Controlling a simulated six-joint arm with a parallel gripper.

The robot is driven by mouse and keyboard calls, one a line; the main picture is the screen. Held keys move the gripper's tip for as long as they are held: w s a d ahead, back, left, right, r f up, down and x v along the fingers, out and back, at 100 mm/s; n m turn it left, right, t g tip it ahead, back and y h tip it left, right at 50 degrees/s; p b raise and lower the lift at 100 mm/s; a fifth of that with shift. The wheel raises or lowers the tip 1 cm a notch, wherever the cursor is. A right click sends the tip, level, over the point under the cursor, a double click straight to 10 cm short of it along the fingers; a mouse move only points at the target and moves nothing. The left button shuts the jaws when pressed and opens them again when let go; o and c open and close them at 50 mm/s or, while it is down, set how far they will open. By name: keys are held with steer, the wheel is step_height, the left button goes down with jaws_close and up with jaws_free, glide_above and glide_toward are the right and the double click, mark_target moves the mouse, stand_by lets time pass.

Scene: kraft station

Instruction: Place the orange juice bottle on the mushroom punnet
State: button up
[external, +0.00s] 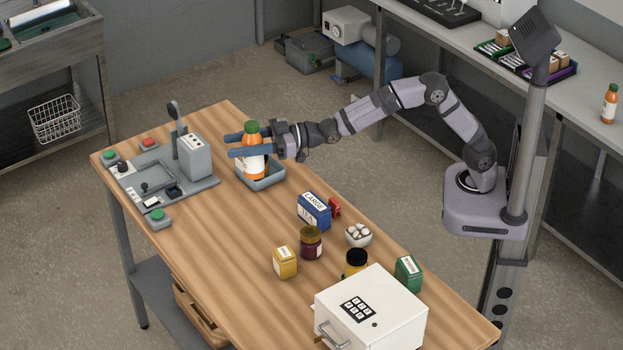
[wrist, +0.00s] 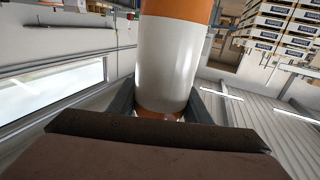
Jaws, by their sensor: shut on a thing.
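The orange juice bottle (external: 253,156) has an orange body, a white label and a green cap. It stands upright between the fingers of my gripper (external: 250,146), at or just above a blue-grey tray (external: 262,182); I cannot tell whether it touches the tray. In the wrist view the bottle (wrist: 172,60) fills the middle, with the gripper's fingers (wrist: 160,105) on both sides of it. The mushroom punnet (external: 358,236), a small pale tray with white mushrooms, sits on the table to the right and nearer the camera.
Around the punnet stand a blue box (external: 314,211), a small red box (external: 335,207), a dark jar (external: 311,243), a yellow box (external: 285,262), a black-lidded jar (external: 355,262), a green box (external: 408,272) and a white keypad box (external: 371,309). A grey machine (external: 165,172) is at left.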

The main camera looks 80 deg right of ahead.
steer(key=s+d+f+p, duration=0.3)
steer(key=s+d+p, duration=0.15)
steer(key=d, duration=0.65)
steer(key=s+a+f+n+g+y, duration=0.4)
steer(key=s+a, duration=0.1)
steer(key=s, duration=0.4)
steer(key=s+a+f+n+g+y, duration=0.3)
steer(key=s+a+y, duration=0.1)
steer(key=s, duration=0.6)
steer(key=s+a+r+n+g+y, duration=0.35)
steer(key=s+g, duration=0.25)
steer(key=s, duration=0.2)
step_height(320, 180, down, 6)
steer(key=shift+h, duration=0.45)
steer(key=shift+s+d+f, duration=0.1)
steer(key=shift+f, duration=0.05)
steer(key=shift+f+p, duration=0.4)
steer(key=shift+f, duration=1.65)
